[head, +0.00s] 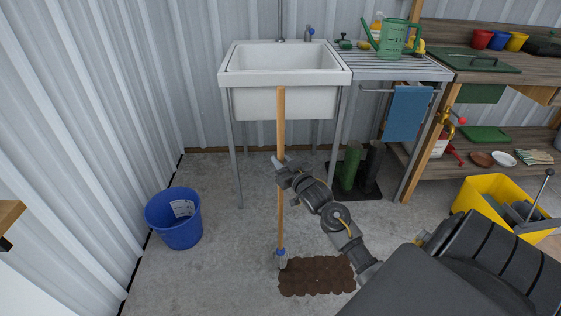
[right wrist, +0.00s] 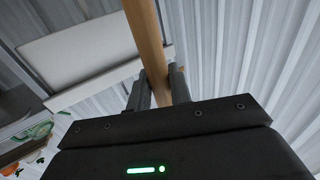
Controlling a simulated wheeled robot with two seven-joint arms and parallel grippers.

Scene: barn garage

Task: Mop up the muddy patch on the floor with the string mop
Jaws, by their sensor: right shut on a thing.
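The string mop (head: 280,130) stands nearly upright in front of the sink, with a long wooden handle and a blue collar low down. Its head (head: 282,262) is at the left edge of the muddy patch (head: 318,277), a dark brown area on the concrete floor. My right gripper (head: 280,168) is shut on the mop handle around its middle. In the right wrist view the handle (right wrist: 146,40) runs between the two fingers (right wrist: 160,88). My left gripper is not in view.
A blue bucket (head: 173,218) stands at the left by the metal wall. A white sink (head: 284,100) on metal legs stands behind the mop. Green boots (head: 350,167) stand on a dark mat at the right. A yellow mop bucket (head: 485,190) is at the far right.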

